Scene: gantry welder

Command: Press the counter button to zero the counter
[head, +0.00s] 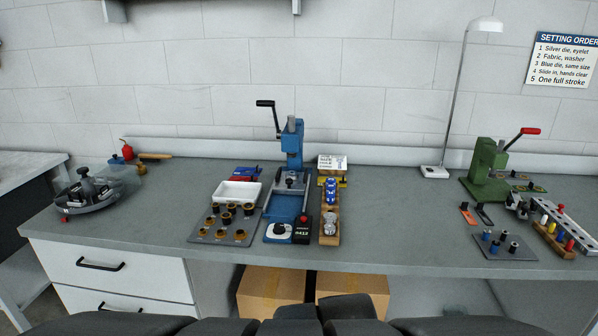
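A small black counter (301,236) sits at the front of the blue press (291,150), near the bench's front edge. Its face shows pale digits that look like 0412. A small red button (304,218) shows at the top of the counter. A white unit with a dark round knob (279,229) stands just left of the counter. My gripper is not in view; only dark parts of my own body show along the bottom edge.
A grey plate with several brass dies (208,239) and a white tray (237,192) lie left of the press. A wooden rack (329,238) stands close right of the counter. A green press (485,165) stands at right. The bench between is clear.

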